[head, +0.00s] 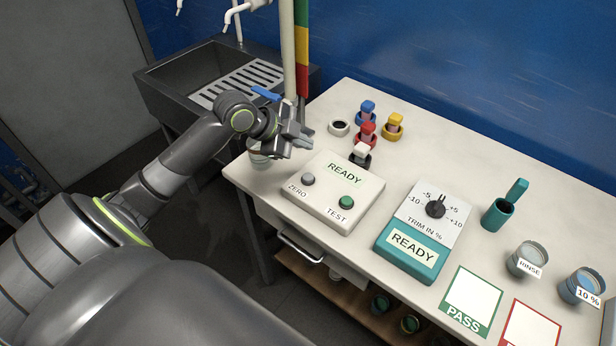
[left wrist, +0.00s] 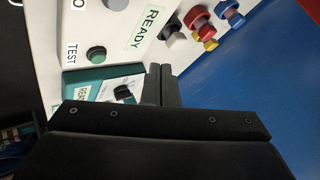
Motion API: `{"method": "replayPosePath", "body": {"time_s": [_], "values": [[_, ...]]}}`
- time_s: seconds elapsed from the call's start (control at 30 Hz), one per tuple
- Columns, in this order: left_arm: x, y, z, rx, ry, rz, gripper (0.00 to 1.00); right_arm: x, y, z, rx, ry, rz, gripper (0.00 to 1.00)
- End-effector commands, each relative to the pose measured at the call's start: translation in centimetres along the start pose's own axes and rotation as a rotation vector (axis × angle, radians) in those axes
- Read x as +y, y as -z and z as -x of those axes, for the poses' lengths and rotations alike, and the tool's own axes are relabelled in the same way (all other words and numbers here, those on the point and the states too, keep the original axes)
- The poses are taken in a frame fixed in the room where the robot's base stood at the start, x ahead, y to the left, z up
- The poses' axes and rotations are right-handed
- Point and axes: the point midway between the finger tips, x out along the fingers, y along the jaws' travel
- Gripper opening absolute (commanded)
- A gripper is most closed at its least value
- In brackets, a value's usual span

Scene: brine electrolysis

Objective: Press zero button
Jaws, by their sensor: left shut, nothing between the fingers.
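The zero button (head: 308,179) is a small grey knob on the left of a white box (head: 334,216) that reads READY. A green TEST button (head: 346,202) sits to its right. My left gripper (head: 300,139) is shut and empty, above the table's back-left part, behind the white box and apart from the zero button. In the left wrist view its closed fingers (left wrist: 160,84) point over the table; the zero button (left wrist: 116,4) is cut by the top edge, and the green TEST button (left wrist: 97,54) shows below it. My right gripper is out of view.
Coloured plugs (head: 367,133) and a white ring (head: 339,128) stand behind the box. A teal trim device (head: 412,248), a teal holder (head: 497,214), a RINSE cup (head: 526,259) and a 10 % cup (head: 580,286) stand to the right. A sink (head: 160,77) is at the back left.

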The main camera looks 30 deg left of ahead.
Motion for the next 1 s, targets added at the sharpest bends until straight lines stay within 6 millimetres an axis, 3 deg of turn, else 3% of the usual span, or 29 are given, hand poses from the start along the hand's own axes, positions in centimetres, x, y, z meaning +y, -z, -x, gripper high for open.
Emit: {"method": "replayPosePath", "body": {"time_s": [0.5,0.7,1.0], "values": [[3.4,-3.4,-4.7,0.0,-0.001,0.002,0.0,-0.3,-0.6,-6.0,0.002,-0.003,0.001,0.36],[4.2,-4.2,-5.7,-0.001,0.0,0.001,0.0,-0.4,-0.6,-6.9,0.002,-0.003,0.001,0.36],[4.2,-4.2,-5.7,-0.001,0.0,0.001,0.0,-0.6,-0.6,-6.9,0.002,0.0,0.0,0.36]]}}
